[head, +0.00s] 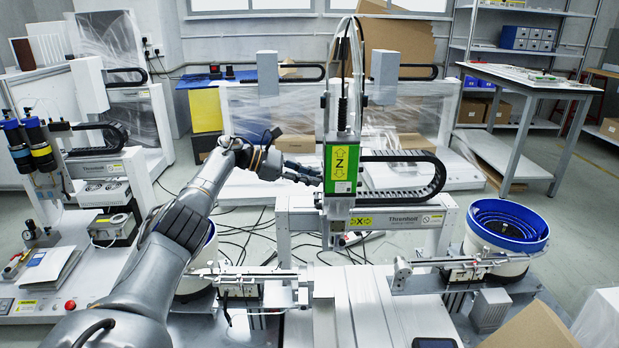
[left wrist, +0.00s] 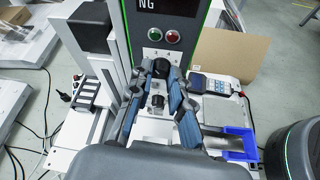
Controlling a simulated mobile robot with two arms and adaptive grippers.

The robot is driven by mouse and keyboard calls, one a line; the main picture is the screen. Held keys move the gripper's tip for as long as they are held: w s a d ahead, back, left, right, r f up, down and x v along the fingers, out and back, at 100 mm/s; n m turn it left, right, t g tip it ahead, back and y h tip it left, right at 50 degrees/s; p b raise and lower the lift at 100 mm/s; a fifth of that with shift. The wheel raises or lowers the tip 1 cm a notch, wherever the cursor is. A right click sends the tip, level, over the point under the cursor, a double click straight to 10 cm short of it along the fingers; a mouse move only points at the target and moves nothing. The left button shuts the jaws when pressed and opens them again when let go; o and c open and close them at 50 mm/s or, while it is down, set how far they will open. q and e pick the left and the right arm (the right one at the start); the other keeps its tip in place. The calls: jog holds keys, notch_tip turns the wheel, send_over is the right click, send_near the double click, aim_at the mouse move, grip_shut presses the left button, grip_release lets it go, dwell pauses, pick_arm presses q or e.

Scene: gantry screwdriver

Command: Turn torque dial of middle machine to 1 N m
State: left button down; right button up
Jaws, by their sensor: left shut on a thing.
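The middle machine shows in the head view with a green Z-marked column (head: 341,168) over a white Threnholt gantry (head: 407,219). My left gripper (head: 309,176) reaches in from the left, just beside this column. In the left wrist view, my left gripper (left wrist: 161,69) has its two fingers on either side of a black round knob (left wrist: 160,64), which appears to be the torque dial. It is shut on this knob. The dial's marks and setting cannot be read. A second dark round part (left wrist: 157,101) sits between the fingers, nearer the palm. My right gripper is not in view.
Above the knob are green (left wrist: 172,36) and red (left wrist: 154,34) round buttons and a display reading NG (left wrist: 150,3). A blue-rimmed bowl feeder (head: 507,225) stands right of the gantry.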

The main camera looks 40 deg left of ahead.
pick_arm(q)
jog(key=c, duration=1.2)
grip_release()
jog(key=shift+s, duration=0.1)
jog(key=v, duration=1.2)
